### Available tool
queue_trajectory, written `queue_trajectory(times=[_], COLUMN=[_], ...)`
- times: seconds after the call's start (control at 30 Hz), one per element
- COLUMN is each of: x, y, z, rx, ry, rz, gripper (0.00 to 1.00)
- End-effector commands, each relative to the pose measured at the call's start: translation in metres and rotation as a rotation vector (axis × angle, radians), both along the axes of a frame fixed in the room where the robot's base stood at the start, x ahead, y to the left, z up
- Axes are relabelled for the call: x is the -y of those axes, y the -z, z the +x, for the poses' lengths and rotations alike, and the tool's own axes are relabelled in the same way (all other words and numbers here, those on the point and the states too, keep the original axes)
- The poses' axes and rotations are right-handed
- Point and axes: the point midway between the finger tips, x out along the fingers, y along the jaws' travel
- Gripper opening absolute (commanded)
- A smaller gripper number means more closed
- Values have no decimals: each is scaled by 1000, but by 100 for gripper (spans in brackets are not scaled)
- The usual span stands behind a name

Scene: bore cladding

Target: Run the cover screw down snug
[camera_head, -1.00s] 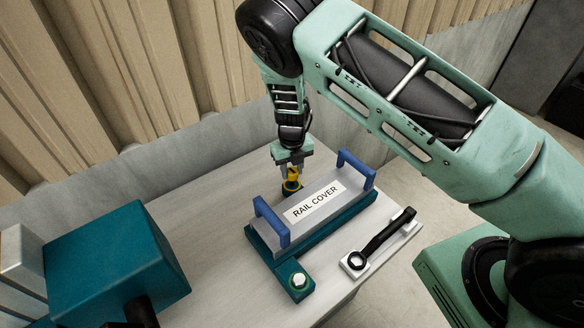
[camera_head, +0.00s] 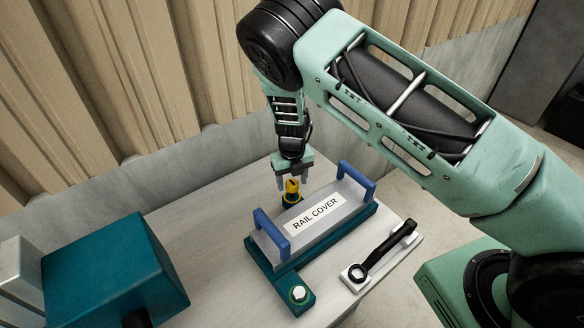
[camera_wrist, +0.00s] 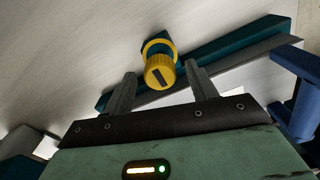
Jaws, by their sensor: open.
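The yellow cover screw (camera_head: 292,187) stands upright in a teal lug at the far end of the rail cover (camera_head: 330,200). In the wrist view its knob (camera_wrist: 160,72) has a dark slot or mark on top and a yellow ring around its base. My gripper (camera_head: 294,182) is above the screw with its fingers apart. In the wrist view the gripper (camera_wrist: 160,84) has one finger on each side of the knob, with visible gaps, and holds nothing. The rail cover is grey with two blue handles and lies on a teal base.
A black wrench (camera_head: 385,250) lies on a white plate at the right. A teal block (camera_head: 110,270) stands at the left. The wall is close behind the table.

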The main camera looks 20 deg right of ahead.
Motion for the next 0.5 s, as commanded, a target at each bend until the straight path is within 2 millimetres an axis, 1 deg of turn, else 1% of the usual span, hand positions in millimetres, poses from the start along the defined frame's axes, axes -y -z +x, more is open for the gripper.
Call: queue_trajectory(times=[0.17,0.27,0.5], x=[-1,-2,-1], y=[-22,-44,-101], z=[1,1,1], rx=[4,5,6], ry=[-1,-2,-1], rz=[2,3,3], gripper=[57,57,57])
